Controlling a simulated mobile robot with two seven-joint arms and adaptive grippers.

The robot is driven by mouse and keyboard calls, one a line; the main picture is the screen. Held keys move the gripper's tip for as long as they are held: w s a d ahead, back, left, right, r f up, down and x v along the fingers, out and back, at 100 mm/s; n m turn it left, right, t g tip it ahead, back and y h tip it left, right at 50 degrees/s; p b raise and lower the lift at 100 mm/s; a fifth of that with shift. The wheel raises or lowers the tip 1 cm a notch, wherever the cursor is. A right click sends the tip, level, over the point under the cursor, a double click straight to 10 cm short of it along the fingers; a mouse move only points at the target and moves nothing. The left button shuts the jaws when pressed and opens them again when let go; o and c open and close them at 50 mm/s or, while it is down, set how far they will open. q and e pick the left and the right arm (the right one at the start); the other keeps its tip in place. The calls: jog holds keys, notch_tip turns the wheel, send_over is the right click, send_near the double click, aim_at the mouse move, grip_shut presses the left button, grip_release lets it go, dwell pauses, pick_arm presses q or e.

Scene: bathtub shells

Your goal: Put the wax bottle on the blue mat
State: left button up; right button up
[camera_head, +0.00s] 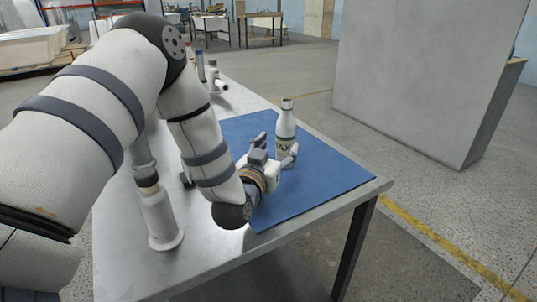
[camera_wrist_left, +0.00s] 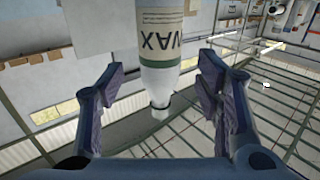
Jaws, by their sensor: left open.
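The wax bottle (camera_head: 286,127), white with a dark green band and "WAX" lettering, stands upright on the blue mat (camera_head: 325,180), towards its right edge. My left gripper (camera_head: 277,149) is open beside the bottle's lower half, with fingers on either side of it. In the left wrist view the bottle (camera_wrist_left: 162,45) appears upside down between the open fingers (camera_wrist_left: 161,72), with a gap on each side. The gripper hides part of the bottle's lower body and label in the head view. My right gripper is not in view.
A white dark-capped bottle (camera_head: 158,212) stands on the grey table (camera_head: 205,265) at the front left. Several more bottles (camera_head: 213,75) stand or lie behind my left arm. The mat's right part is clear. A grey partition (camera_head: 425,75) stands beyond the table.

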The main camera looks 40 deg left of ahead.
pick_arm(q)
jog(key=v, duration=0.5)
jog(key=shift+s+f, duration=0.1)
dwell(0.3)
